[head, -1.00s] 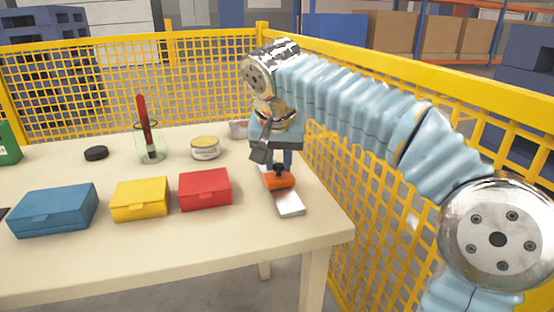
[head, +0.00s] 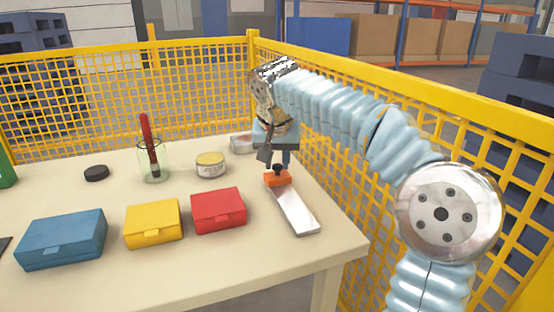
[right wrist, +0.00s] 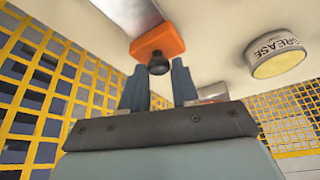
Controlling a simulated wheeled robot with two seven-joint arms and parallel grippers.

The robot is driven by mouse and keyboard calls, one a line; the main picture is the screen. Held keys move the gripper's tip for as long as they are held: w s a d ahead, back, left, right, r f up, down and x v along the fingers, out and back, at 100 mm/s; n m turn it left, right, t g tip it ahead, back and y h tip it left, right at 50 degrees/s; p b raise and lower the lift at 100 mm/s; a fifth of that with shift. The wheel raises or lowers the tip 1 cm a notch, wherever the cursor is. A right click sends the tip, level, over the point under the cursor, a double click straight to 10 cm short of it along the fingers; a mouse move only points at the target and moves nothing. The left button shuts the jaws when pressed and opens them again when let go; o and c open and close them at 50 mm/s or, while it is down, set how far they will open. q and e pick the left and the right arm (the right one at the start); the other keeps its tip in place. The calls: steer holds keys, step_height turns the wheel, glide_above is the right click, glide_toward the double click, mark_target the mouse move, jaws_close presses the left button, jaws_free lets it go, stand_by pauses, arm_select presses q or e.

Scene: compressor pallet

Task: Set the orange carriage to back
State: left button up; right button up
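The orange carriage (head: 278,179) sits at the far end of a silver rail (head: 297,212) on the right of the table. It has a black knob on top (head: 278,168). My right gripper (head: 277,163) is above the carriage, pointing down, with its fingers around the knob. In the right wrist view the knob (right wrist: 158,64) sits between the two blue fingertips, with little or no gap, under the orange carriage (right wrist: 157,42). The bare rail extends toward the table's front. My left gripper is not in view.
A red box (head: 218,210), a yellow box (head: 153,223) and a blue box (head: 62,240) stand left of the rail. A grease tin (head: 211,165), a glass with a red-handled tool (head: 152,160) and a black disc (head: 96,173) are further back. A yellow mesh fence (head: 350,170) borders the table.

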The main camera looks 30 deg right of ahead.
steer(key=o, duration=0.4)
steer(key=shift+w, duration=0.1)
steer(key=p+v, duration=0.1)
steer(key=v, duration=1.2)
steer(key=shift+r, duration=0.4)
